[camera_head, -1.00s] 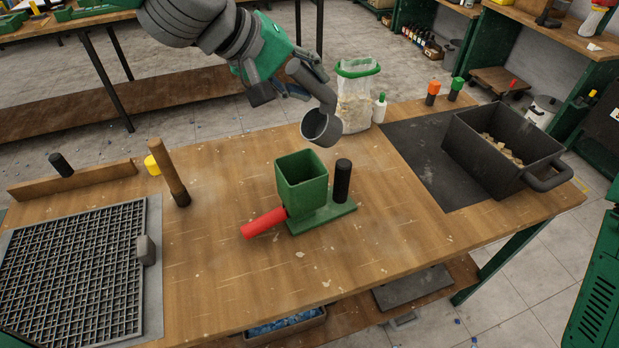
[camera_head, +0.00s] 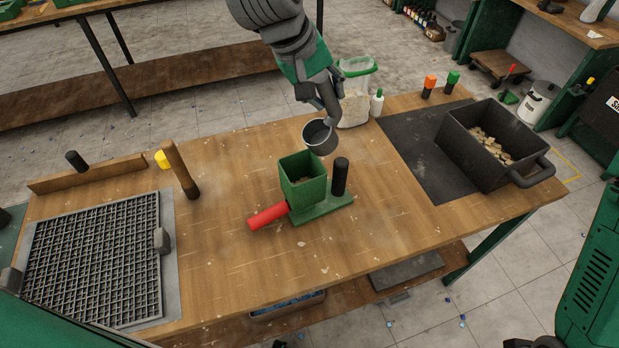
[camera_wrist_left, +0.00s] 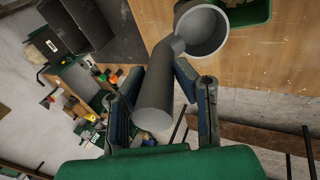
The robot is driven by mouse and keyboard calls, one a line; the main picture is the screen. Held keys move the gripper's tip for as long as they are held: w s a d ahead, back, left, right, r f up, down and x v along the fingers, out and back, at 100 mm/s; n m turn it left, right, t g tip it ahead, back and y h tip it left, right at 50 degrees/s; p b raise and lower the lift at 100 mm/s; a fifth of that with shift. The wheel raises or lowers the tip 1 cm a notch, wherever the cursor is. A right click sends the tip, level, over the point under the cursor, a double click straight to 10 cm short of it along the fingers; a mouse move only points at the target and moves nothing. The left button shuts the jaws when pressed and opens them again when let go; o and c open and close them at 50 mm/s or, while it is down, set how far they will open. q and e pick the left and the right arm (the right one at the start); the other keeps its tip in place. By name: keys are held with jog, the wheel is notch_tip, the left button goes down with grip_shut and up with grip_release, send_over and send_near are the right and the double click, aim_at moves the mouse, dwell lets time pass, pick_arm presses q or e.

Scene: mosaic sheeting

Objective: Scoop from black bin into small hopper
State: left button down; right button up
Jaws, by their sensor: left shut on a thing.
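My left gripper (camera_head: 318,88) is shut on the handle of a grey scoop (camera_head: 320,138), above and behind the small hopper. In the left wrist view, the scoop's handle (camera_wrist_left: 157,100) lies between the two fingers, and its round cup (camera_wrist_left: 203,30) looks empty. The small green hopper (camera_head: 304,194) stands on the table with a red handle and a black post; something tan shows inside. Its green rim is at the top of the left wrist view (camera_wrist_left: 246,12). The black bin (camera_head: 476,160) at the right holds several tan pieces. My right gripper is not in view.
A dark mat (camera_head: 420,152) lies left of the bin. A wooden-handled tool (camera_head: 180,168) and a grid tray (camera_head: 95,260) are at left. The front middle of the table (camera_head: 240,280) is clear.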

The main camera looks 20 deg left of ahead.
pick_arm(q)
jog(key=shift+w+d+f+g+y, duration=0.25)
jog(key=shift+w+d+g+y, duration=0.1)
jog(key=shift+d, duration=0.15)
jog(key=shift+w+d+f+g+y, duration=0.25)
jog(key=shift+d+g+y, duration=0.1)
jog(key=shift+d, duration=0.1)
jog(key=shift+s, duration=0.1)
jog(key=shift+a, duration=0.1)
jog(key=shift+a+r, duration=0.2)
jog(key=shift+r, duration=0.1)
jog(key=shift+a+r, duration=0.1)
jog(key=shift+r, duration=1.3)
jog(key=shift+d+r, duration=0.35)
jog(key=shift+r, duration=0.5)
jog(key=shift+a, duration=0.25)
